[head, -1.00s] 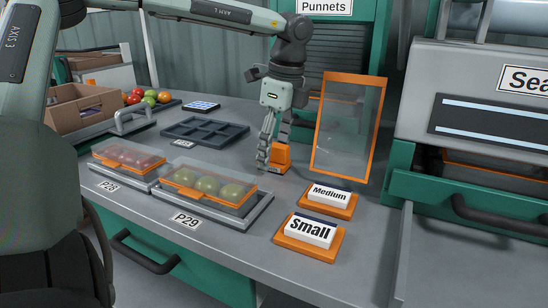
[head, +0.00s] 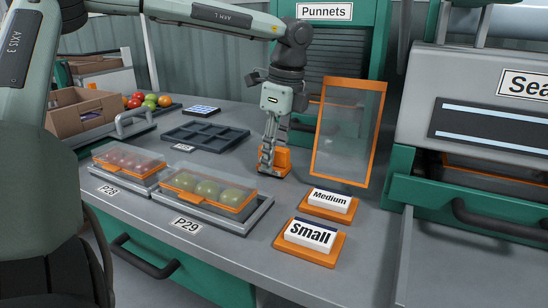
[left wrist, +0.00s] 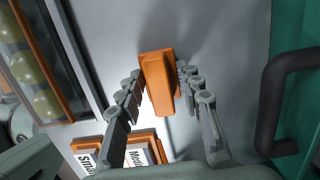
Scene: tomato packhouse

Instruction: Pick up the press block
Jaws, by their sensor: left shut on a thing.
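The press block (head: 283,160) is an orange block with a raised grip on a wider base. It stands upright on the grey worktop, left of the orange-framed clear panel. My left gripper (head: 270,162) points down over it, with its fingers closed on the block. In the left wrist view the block's orange grip (left wrist: 159,82) lies between the two fingers of the left gripper (left wrist: 160,85). The fingers hide part of the block in the head view. No gap under the block can be made out. My right gripper is not in view.
Two lidded punnets (head: 207,188) sit in trays marked P28 and P29 to the left. An orange-framed clear panel (head: 347,133) stands close on the right. Medium (head: 330,201) and Small (head: 311,236) label stacks lie in front. A dark compartment tray (head: 206,135) is behind left.

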